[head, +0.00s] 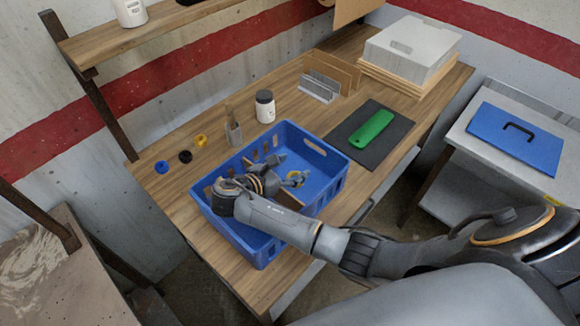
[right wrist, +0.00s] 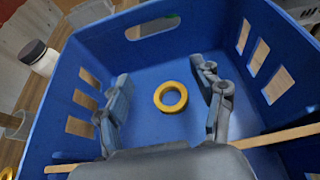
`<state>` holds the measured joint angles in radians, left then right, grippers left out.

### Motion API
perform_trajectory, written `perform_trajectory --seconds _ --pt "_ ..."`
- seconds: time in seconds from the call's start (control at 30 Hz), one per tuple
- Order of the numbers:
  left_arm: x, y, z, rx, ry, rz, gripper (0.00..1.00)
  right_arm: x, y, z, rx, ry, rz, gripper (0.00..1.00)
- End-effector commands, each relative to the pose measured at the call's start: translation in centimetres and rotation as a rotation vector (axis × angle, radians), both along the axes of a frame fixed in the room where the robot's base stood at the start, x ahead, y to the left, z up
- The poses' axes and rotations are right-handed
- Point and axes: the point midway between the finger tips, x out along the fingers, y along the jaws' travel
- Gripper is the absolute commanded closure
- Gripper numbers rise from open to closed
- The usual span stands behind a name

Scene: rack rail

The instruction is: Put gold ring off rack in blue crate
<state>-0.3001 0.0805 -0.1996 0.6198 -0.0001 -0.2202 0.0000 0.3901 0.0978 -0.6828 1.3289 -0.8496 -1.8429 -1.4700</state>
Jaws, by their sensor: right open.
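The blue crate (head: 327,161) stands on the wooden table; its inside fills most of the right wrist view (right wrist: 150,55). A gold ring (right wrist: 171,97) lies flat on the crate floor. A bit of yellow, which looks like this ring (head: 297,180), shows beside my gripper in the head view. My right gripper (head: 283,172) reaches down into the crate. In the right wrist view the right gripper (right wrist: 165,85) is open, with its fingers apart on either side of the ring and touching nothing I can see. My left gripper is out of view. I cannot make out a rack holding rings.
A green object (head: 372,128) lies on a dark mat (head: 398,130) to the right.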

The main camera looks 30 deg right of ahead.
Motion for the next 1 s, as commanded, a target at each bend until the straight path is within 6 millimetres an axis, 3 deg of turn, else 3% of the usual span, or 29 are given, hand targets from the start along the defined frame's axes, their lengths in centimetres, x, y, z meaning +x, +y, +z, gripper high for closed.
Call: perform_trajectory --seconds 0.5,0.7,1.0 --pt "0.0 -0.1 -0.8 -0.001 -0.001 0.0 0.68 -3.2 9.2 4.2 0.006 0.002 0.001 0.28" --pt "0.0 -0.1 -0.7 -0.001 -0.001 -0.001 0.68 -3.6 10.4 4.9 0.002 0.0 0.001 0.28" --pt "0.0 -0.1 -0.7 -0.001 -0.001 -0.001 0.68 -3.6 10.5 5.0 0.001 -0.002 0.0 0.28"
